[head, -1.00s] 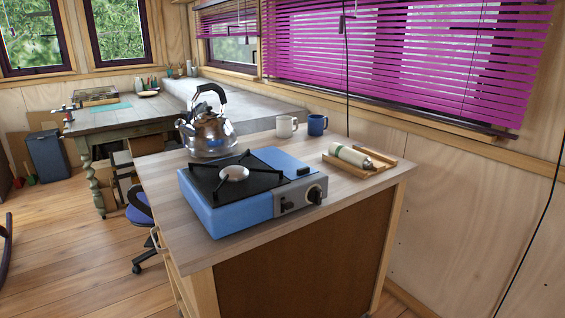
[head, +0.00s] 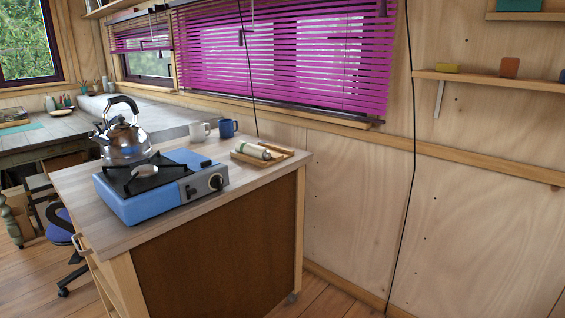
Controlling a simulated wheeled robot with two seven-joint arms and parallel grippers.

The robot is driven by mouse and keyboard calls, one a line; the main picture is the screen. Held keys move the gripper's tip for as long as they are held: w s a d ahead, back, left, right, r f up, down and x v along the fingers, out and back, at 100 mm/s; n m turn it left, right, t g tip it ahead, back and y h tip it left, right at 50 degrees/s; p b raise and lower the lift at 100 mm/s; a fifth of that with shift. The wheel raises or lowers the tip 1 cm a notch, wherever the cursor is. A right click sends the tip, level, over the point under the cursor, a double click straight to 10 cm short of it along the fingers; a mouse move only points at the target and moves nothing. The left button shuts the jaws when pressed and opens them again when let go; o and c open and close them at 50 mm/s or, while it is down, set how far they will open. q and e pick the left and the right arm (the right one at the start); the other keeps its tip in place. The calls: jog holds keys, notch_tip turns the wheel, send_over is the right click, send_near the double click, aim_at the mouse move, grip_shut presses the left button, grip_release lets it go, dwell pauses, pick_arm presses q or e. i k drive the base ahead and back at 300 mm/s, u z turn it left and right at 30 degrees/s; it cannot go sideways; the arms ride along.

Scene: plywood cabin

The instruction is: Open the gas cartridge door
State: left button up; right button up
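A blue portable gas stove (head: 150,203) with a black top and a knob on its front right stands on the wooden counter (head: 115,233). Its right-hand blue section (head: 188,160) appears to be the cartridge door, and it looks shut. A pale gas cartridge (head: 250,150) lies on its side in a wooden tray (head: 278,160) to the right of the stove. Neither of my grippers shows in the head view.
A steel kettle (head: 124,143) stands at the back left of the counter, behind the stove. A white mug (head: 197,133) and a blue mug (head: 227,128) stand at the back. A black cable (head: 412,160) hangs along the wall. Bare floor shows right of the counter.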

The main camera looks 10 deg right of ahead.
aim_at(195, 161)
jog(key=z, duration=0.55)
jog(key=i, duration=0.7)
jog(key=z, duration=0.2)
